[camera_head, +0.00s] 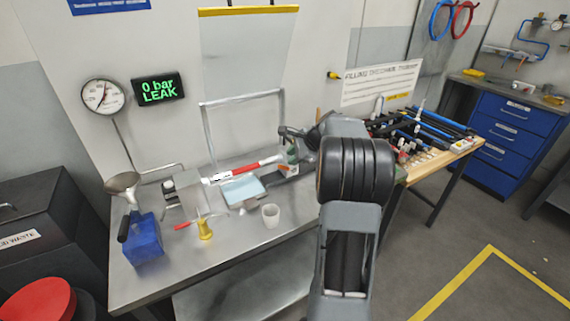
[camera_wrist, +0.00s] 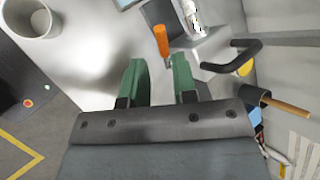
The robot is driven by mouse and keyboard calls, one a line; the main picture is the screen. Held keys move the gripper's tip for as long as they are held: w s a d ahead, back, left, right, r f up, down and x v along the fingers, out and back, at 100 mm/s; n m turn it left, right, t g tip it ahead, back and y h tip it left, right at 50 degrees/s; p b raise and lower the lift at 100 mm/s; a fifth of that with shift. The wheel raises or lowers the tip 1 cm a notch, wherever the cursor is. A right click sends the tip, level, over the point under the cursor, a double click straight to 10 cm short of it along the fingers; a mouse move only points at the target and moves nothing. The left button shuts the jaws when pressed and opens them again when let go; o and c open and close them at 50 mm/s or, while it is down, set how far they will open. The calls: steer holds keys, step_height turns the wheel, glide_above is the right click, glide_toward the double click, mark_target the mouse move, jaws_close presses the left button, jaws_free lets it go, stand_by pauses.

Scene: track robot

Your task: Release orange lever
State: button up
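The orange lever (camera_wrist: 161,40) shows in the wrist view as a short orange grip by a grey metal fixture, just beyond my fingertips. In the head view a small orange piece (camera_head: 287,170), apparently the same lever, sits at the right end of the bench fixture. My gripper (camera_wrist: 162,78) has two green fingers, spread apart with nothing between them. The lever lies ahead of the gap and appears untouched. In the head view my gripper (camera_head: 293,152) is just above the lever, partly hidden by my arm.
A black curved handle (camera_wrist: 238,58) is right of the lever. A white cup (camera_head: 270,215), blue can (camera_head: 147,240) and yellow piece (camera_head: 205,230) stand on the steel bench (camera_head: 240,240). A display (camera_head: 158,88) reads "0 bar LEAK". A cluttered wooden table (camera_head: 440,152) is at right.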

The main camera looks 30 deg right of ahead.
steer(key=shift+v, duration=2.7)
